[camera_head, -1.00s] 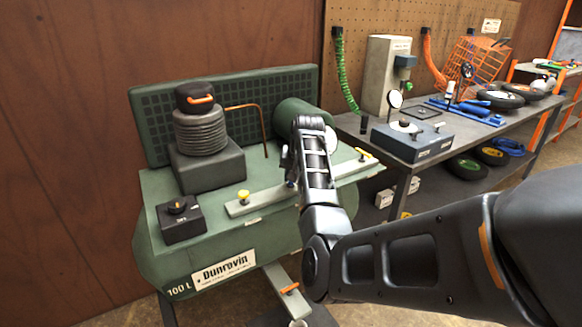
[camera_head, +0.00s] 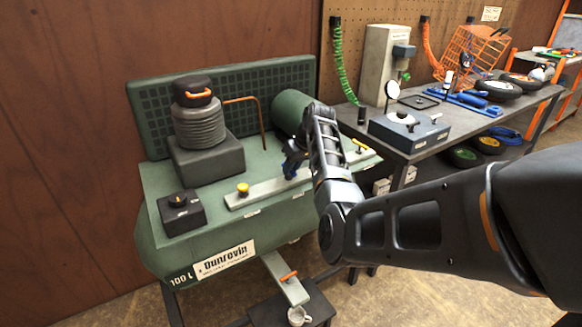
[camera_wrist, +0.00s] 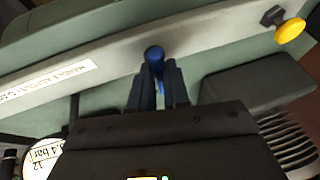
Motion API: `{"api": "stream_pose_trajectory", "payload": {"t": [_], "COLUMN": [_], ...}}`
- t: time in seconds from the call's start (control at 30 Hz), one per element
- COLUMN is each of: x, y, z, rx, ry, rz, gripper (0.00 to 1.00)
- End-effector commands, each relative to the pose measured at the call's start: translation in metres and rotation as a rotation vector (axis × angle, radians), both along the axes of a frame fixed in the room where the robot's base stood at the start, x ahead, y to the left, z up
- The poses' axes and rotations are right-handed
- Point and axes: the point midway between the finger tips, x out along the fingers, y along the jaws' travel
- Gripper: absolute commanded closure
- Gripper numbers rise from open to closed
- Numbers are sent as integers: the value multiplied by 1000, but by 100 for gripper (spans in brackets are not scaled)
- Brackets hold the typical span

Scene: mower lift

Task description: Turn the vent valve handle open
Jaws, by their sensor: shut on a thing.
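A pale manifold bar (camera_head: 265,191) runs along the top of the green compressor tank (camera_head: 225,226). A blue handle (camera_wrist: 153,54) stands on the bar. My gripper (camera_wrist: 158,78) is shut on this blue handle, with a dark finger on each side of it. In the head view my gripper (camera_head: 292,160) comes down at the middle of the bar, and my wrist hides part of it. A yellow knob (camera_head: 243,189) is on the bar to the left. A yellow-orange handle (camera_head: 361,146) is at its right end. I cannot read which handle is labelled as the vent valve.
A black box with a knob (camera_head: 181,212) and a ribbed pump (camera_head: 199,120) stand on the tank to the left. An orange lever (camera_head: 289,275) is on a beam below, above a cup (camera_head: 299,316). The workbench (camera_head: 410,148) is at the right.

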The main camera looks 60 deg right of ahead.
Motion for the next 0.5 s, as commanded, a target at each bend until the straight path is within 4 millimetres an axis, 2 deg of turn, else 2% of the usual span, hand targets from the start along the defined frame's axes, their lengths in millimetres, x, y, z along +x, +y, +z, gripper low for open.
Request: {"api": "stream_pose_trajectory", "payload": {"t": [0.33,0.37,0.5], "x": [2,2,1], "y": [1,1,1], "z": [1,1,1], "rx": [-1,-1,-1], "ry": [-2,-2,-2], "rz": [6,6,5], "gripper": [100,83,70]}}
